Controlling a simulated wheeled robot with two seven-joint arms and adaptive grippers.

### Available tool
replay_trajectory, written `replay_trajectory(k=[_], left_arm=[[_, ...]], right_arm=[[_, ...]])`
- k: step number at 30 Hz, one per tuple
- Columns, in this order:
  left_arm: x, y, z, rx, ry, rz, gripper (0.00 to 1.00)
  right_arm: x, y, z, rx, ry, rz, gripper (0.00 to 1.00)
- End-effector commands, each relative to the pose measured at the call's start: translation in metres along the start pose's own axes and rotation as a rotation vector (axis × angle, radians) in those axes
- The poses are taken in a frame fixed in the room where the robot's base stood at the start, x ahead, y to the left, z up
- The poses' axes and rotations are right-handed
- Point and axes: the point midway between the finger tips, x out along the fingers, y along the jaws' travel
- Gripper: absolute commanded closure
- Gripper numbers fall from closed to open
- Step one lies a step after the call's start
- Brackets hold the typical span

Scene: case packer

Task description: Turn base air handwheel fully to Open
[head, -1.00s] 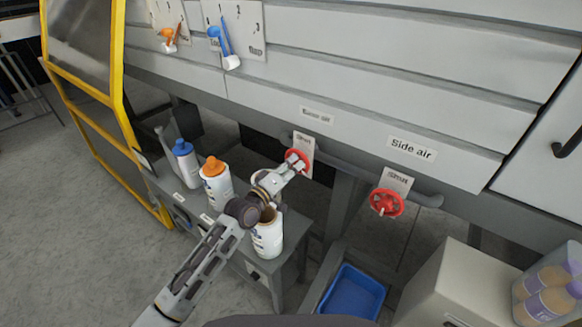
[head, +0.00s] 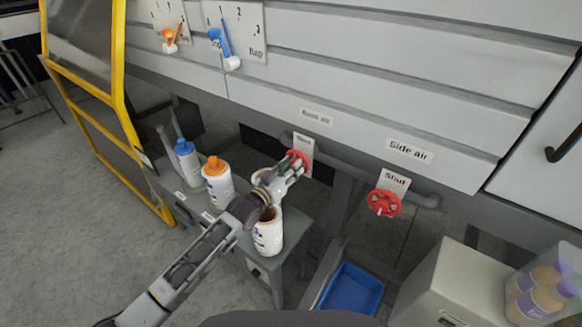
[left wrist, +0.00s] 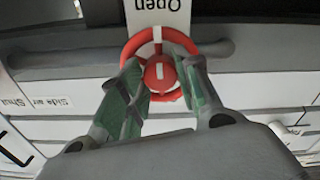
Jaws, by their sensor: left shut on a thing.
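The red base air handwheel (head: 297,158) is on the pipe under the "Base air" label (head: 316,116). Its plate (head: 303,144) shows a word too blurred to read surely in the head view. My left gripper (head: 292,168) is at the wheel and hides much of it. In the left wrist view its green-padded fingers (left wrist: 160,88) are shut on the handwheel's hub (left wrist: 160,73), one on each side. A white mark on the rim (left wrist: 131,46) faces a plate reading "Open" (left wrist: 158,10), upside down there. My right gripper is out of view.
The red side air handwheel (head: 385,203) is to the right, with a "Shut" plate (head: 394,180). A blue bin (head: 350,291) is lower right.

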Motion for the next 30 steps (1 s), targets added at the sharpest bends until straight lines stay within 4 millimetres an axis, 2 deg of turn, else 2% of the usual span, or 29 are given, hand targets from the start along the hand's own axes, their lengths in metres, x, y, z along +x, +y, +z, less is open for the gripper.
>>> replay_trajectory(k=[16,17,21,22,30], left_arm=[[-0.0006,-0.0005,0.0044,0.041,-0.008,-0.001,0.91],[-0.0006,-0.0005,0.0044,0.041,-0.008,-0.001,0.66],[-0.0005,-0.0004,0.0034,0.041,-0.006,-0.001,0.48],[-0.0004,-0.0004,0.003,0.041,-0.005,-0.001,0.46],[-0.0002,-0.0003,0.0014,0.041,-0.002,-0.001,0.46]], right_arm=[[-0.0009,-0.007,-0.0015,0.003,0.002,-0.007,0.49],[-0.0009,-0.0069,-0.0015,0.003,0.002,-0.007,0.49],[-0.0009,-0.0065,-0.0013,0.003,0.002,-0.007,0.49],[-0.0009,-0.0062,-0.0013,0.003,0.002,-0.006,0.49],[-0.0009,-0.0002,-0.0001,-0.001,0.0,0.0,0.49]])
